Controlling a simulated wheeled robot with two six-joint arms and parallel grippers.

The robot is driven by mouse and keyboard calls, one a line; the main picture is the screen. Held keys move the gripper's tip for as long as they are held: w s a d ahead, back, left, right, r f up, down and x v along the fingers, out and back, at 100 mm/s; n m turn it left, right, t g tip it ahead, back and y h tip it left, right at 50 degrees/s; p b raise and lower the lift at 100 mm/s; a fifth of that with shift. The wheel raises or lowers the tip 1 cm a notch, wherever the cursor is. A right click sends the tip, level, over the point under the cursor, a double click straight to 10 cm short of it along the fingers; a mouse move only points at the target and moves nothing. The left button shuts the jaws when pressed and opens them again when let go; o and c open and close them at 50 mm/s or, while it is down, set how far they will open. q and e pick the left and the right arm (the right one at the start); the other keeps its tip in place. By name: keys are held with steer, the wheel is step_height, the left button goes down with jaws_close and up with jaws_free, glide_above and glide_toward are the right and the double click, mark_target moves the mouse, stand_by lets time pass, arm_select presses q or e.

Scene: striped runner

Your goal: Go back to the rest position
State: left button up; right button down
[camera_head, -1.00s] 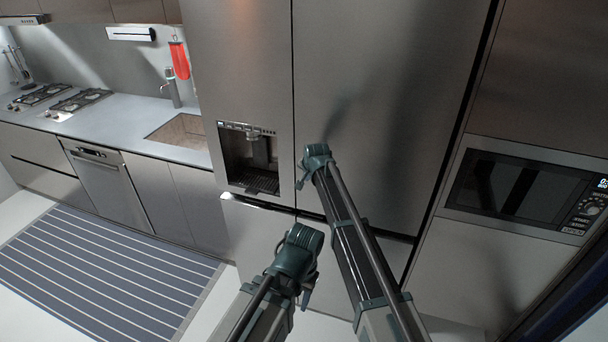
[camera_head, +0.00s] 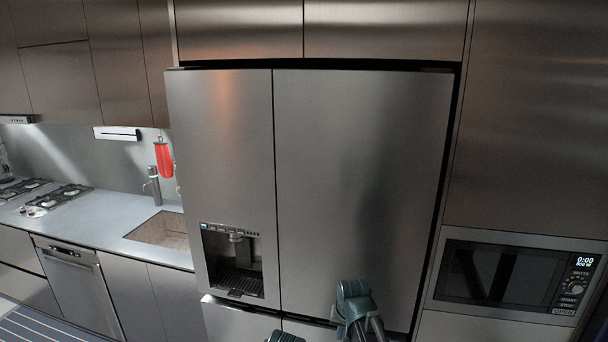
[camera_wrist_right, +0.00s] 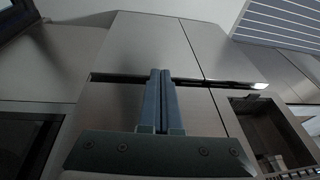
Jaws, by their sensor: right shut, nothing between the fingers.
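In the wrist view my right gripper (camera_wrist_right: 161,72) has its two long fingers pressed together with nothing between them. It points toward the lower front of the steel refrigerator (camera_wrist_right: 130,50), which appears upside down there; whether it touches cannot be told. In the head view a green joint of my right arm shows at the bottom, in front of the refrigerator (camera_head: 365,170). Only the top of a green part of my left arm shows at the bottom edge. My left gripper is out of view.
The refrigerator's dispenser (camera_head: 237,265) is left of my right arm. A microwave (camera_head: 510,278) is built in at right. A counter (camera_head: 95,220) with sink (camera_head: 163,230) and gas hob (camera_head: 55,197) runs left. A striped runner (camera_head: 30,328) lies on the floor at lower left.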

steer(key=s+d+n+g, duration=0.1)
steer(key=s+d, duration=0.2)
steer(key=s, duration=0.5)
steer(key=s+d+n+g, duration=0.15)
steer(key=s+d, duration=0.25)
steer(key=s, duration=0.5)
arm_select(q)
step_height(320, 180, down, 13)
steer(key=b, duration=1.3)
arm_select(e)
steer(key=s+a+f+n+g+h, duration=0.1)
steer(key=s+a+f+n, duration=0.2)
steer(key=a+f, duration=0.8)
step_height(320, 180, down, 3)
steer(key=shift+s+a+r+n+h, duration=0.1)
steer(key=shift+s+a+n+h, duration=0.2)
steer(key=shift+s, duration=0.75)
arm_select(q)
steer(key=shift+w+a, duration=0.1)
